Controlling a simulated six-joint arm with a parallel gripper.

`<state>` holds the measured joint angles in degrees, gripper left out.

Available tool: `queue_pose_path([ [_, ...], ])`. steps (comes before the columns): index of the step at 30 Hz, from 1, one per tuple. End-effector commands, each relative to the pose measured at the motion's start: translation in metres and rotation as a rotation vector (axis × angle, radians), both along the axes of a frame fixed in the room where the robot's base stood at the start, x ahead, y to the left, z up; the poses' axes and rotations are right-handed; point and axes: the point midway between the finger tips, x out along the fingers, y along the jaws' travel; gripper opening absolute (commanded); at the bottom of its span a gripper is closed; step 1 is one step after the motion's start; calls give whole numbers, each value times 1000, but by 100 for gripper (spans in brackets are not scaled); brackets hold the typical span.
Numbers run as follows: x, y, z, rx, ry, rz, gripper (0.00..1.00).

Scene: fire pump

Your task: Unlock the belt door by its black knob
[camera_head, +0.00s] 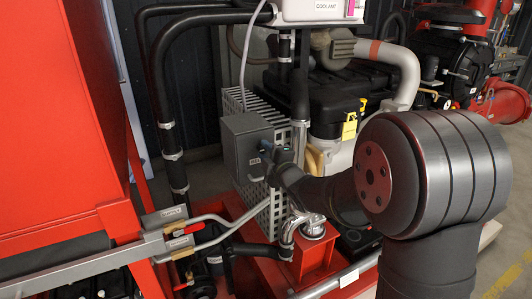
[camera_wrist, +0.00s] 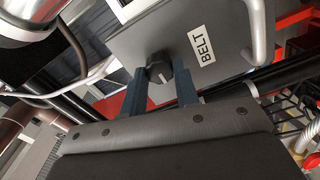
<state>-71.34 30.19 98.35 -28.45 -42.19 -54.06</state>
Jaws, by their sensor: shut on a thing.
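The belt door (camera_wrist: 225,75) is a grey panel with a white BELT label in the wrist view. Its black knob (camera_wrist: 158,68) sits left of the label. My gripper (camera_wrist: 160,77) has one dark blue finger on each side of the knob and is shut on it. In the head view the belt door (camera_head: 232,150) is the front of a grey box on a perforated guard. My gripper (camera_head: 267,146) reaches it from the right. The knob is hidden there by the gripper.
A grey handle (camera_wrist: 257,40) stands out from the door, right of the label. A perforated guard (camera_head: 272,215) is behind and below the box. A red cabinet (camera_head: 55,110) fills the left, and black pipes (camera_head: 165,100) run beside the box. Floor shows at far right.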

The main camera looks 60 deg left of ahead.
Motion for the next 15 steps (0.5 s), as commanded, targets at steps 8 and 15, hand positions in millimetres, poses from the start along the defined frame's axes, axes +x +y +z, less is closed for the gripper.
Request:
queue_pose_path([
  [8,0,0,0,-1,-1,0,46],
  [15,0,0,0,0,0,0,50],
])
